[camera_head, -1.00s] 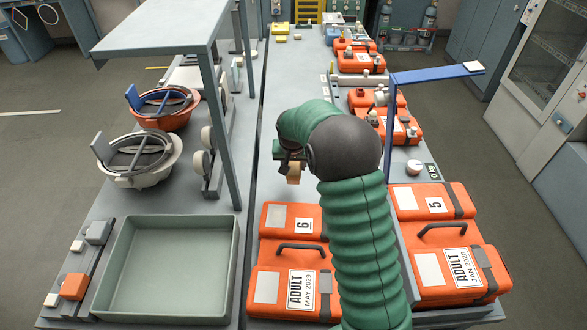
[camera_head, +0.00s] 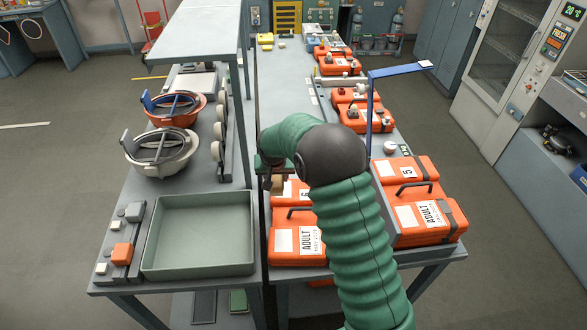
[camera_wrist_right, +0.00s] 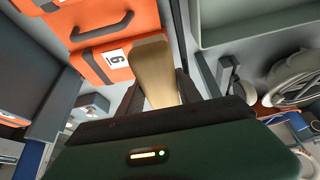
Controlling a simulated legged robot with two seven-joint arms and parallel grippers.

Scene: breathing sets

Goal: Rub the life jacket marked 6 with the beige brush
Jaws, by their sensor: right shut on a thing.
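The orange life jacket marked 6 (camera_head: 284,246) lies on the bench, with a dark handle and an "ADULT" label; my right arm covers part of it. It also shows in the right wrist view (camera_wrist_right: 88,22), with its 6 label beside the brush. My right gripper (camera_head: 274,176) is at the jacket's far edge, shut on the beige brush (camera_head: 277,184). In the right wrist view the brush (camera_wrist_right: 155,72) sticks out between the fingers and overlaps the jacket's edge. I cannot tell whether they touch. My left gripper is not in view.
Another orange jacket, marked 5 (camera_head: 405,215), lies to the right, below a blue arm on a post (camera_head: 370,105). An empty grey-green tray (camera_head: 200,268) is to the left. Bowl-shaped headgear (camera_head: 160,150) and a raised shelf (camera_head: 205,35) stand beyond it.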

